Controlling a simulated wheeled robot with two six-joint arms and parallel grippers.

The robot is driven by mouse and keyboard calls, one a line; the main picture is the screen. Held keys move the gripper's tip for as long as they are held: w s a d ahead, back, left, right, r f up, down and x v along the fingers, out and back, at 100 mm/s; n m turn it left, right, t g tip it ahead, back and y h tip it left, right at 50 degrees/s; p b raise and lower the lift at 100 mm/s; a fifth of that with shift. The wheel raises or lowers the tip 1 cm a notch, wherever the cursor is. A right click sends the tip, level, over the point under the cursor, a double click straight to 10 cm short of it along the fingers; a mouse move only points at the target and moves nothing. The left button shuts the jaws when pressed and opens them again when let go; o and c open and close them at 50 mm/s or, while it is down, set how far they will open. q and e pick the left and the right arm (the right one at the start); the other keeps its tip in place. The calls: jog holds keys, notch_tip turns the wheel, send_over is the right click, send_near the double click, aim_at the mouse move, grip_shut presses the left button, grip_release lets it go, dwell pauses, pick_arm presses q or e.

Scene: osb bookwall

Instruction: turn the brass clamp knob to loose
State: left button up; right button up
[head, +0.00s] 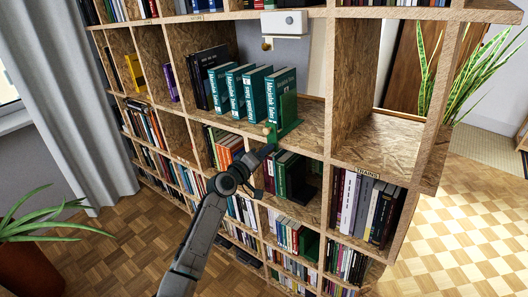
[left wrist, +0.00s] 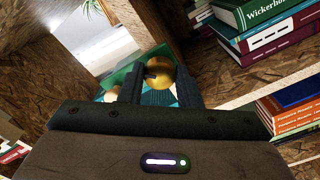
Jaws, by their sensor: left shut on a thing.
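The brass clamp knob (left wrist: 161,74) is a round, shiny ball between the two fingers of my left gripper (left wrist: 160,90) in the left wrist view. In the head view the left gripper (head: 269,148) reaches up to the front edge of the shelf, at the foot of a green bookend (head: 288,112). The gripper is shut on the knob. A small brass knob (head: 267,131) shows just above the gripper in the head view. A second brass piece (left wrist: 112,94) sits left of the fingers in the left wrist view. My right gripper is out of view.
Several teal books (head: 256,97) stand left of the bookend. The shelf (head: 308,128) to its right is bare. A white box (head: 284,23) hangs above. A potted plant (head: 30,235) stands at left.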

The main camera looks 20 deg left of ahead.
pick_arm(q)
jog(key=shift+r+n+p, duration=0.1)
jog(key=shift+n+p, duration=1.65)
jog(key=shift+n, duration=2.75)
jog(key=o, duration=1)
jog(key=shift+c, duration=0.2)
jog(key=shift+s, duration=0.1)
jog(key=b+v, duration=0.1)
jog(key=v, duration=0.9)
jog(key=shift+s+b, duration=0.25)
jog(key=shift+b, duration=0.05)
